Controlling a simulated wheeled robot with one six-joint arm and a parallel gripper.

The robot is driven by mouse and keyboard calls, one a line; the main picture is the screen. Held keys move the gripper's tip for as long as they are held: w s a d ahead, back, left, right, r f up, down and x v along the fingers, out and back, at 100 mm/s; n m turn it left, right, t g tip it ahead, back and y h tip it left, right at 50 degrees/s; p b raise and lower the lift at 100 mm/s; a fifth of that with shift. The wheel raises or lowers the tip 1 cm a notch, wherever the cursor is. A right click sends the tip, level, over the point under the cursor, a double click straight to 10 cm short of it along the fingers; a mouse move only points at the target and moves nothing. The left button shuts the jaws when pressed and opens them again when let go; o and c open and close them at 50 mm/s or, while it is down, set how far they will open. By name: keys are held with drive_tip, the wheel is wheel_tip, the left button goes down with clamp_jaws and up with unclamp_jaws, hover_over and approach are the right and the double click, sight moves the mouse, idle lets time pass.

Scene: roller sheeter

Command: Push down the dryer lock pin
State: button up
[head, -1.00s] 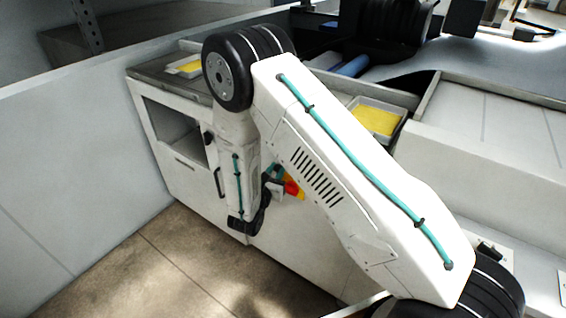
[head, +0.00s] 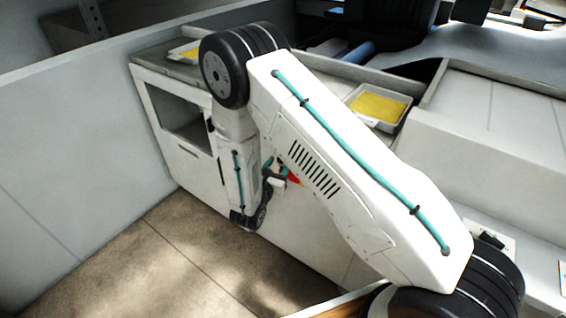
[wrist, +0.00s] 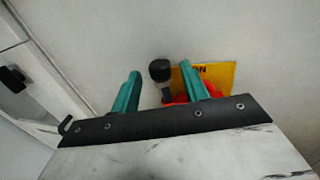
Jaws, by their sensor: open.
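A black round knob (wrist: 159,70) stands out from the white panel in the wrist view; it may be the lock pin, but I cannot tell for sure. Beside it on the right is a yellow label (wrist: 218,74) with dark lettering, and a red part (wrist: 176,98) lies below the knob, partly behind a finger. My gripper (wrist: 160,68) is open, its teal fingers on either side of the knob in the picture; contact cannot be made out. In the head view my gripper (head: 276,168) is by the white front panel, with a bit of red (head: 294,180) beside it.
The white cabinet (head: 182,155) has an open recess on the left and meets a grey wall (head: 70,160). A yellow-filled tray (head: 380,107) sits on top. A dark handle (wrist: 12,78) shows at the wrist view's left edge. The brown floor (head: 170,262) in front is clear.

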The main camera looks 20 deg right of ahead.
drive_tip(key=v, duration=0.6)
drive_tip(key=shift+s+a, duration=0.25)
drive_tip(key=shift+a, duration=0.05)
drive_tip(key=s+d+r+m+g+h, duration=0.1)
drive_tip(key=s+d+r+m+g, duration=0.4)
drive_tip(key=s+r+m+g, duration=0.25)
drive_tip(key=s+d+r+m+g, duration=0.6)
drive_tip(key=s+m+g, duration=0.1)
drive_tip(key=s+g, duration=0.1)
drive_tip(key=s+r+m+t+y, duration=0.3)
drive_tip(key=s+r+m+y, duration=0.9)
drive_tip(key=s+r, duration=0.4)
drive_tip(key=shift+s+a+r+m+y, duration=0.35)
drive_tip(key=shift+r+m, duration=0.3)
drive_tip(key=shift+r, duration=0.85)
